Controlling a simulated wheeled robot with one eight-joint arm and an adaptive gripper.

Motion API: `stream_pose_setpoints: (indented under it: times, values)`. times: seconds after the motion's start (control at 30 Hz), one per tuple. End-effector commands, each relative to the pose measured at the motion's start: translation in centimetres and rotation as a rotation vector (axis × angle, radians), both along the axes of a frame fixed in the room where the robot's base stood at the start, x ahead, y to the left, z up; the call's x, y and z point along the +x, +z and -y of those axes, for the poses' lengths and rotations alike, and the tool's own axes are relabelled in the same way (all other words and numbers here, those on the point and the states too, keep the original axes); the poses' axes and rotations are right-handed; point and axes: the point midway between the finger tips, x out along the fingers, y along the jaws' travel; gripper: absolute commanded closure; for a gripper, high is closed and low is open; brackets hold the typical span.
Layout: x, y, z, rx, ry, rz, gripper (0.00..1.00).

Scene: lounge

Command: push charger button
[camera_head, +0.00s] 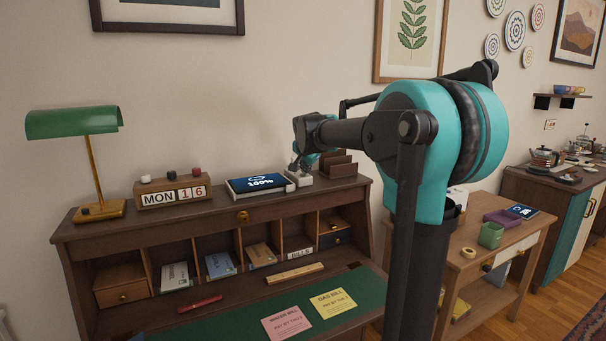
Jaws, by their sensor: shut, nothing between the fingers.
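A flat device with a lit screen reading 100% (259,182) lies on the top shelf of the brown desk. A small pale block (299,179) sits against its right end and looks like part of the charger. My gripper (298,167) is shut and empty, pointing down just above this pale block. I cannot tell whether the fingertips touch it. No button can be made out, as the gripper is small here and covers part of the block.
A dark wooden holder (338,165) stands right of the gripper. A block calendar (172,192) and a green lamp (74,124) stand to the left on the desk top (222,201). A side table (465,259) with a green cup (491,235) is at the right.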

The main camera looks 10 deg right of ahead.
Motion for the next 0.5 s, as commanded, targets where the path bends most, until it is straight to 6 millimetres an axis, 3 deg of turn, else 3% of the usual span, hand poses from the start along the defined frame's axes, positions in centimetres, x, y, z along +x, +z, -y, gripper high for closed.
stream_pose_setpoints:
  times: [0.5]
  values:
    - [0.02, 1.05, -0.04, 0.000, 0.000, 0.000, 1.00]
